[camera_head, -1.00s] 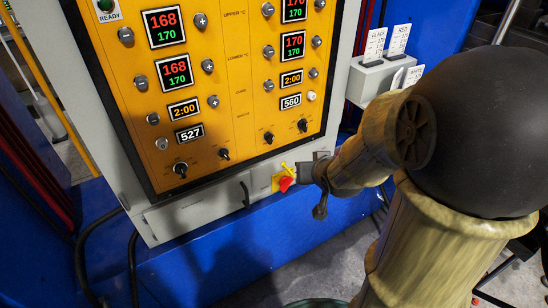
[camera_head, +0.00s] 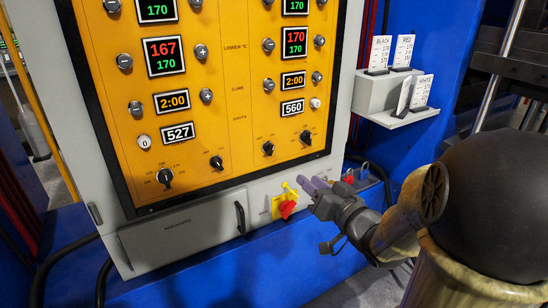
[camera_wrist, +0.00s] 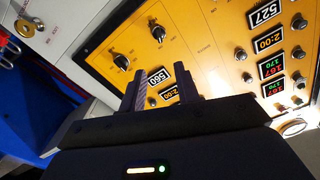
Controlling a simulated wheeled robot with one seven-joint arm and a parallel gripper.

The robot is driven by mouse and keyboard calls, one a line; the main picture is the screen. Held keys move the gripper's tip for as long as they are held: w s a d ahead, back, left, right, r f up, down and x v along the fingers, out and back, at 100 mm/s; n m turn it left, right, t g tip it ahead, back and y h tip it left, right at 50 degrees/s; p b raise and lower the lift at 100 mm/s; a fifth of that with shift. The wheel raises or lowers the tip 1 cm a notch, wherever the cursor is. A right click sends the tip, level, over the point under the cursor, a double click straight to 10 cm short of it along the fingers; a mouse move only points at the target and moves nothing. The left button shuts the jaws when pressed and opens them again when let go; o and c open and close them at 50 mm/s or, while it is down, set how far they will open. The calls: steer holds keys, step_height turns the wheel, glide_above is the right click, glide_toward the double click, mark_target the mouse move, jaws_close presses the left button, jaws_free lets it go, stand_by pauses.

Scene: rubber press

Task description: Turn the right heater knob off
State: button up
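The orange control panel (camera_head: 235,100) fills the left and middle of the head view. Two black knobs with pointers sit at the bottom of its right column, a left one (camera_head: 268,147) and a right one (camera_head: 306,137). Their labels are too small to read, so I cannot tell which is the heater knob. My gripper (camera_head: 312,186) is below and just right of this pair, apart from the panel. In the wrist view its fingers (camera_wrist: 161,88) are spread with nothing between them. The right knob (camera_wrist: 122,62) and left knob (camera_wrist: 158,33) show beyond the fingers.
A red switch on a yellow plate (camera_head: 287,205) sits just left of my gripper on the grey cabinet. A black handle (camera_head: 240,217) is further left. A grey card holder (camera_head: 392,95) stands to the right. Blue machine surfaces lie below and right.

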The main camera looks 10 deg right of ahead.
steer(key=shift+r, duration=0.1)
steer(key=p, duration=1.2)
glide_toward(273, 150)
steer(key=x, duration=0.9)
steer(key=shift+w+a, duration=0.15)
steer(key=shift+w, duration=0.05)
steer(key=c, duration=0.6)
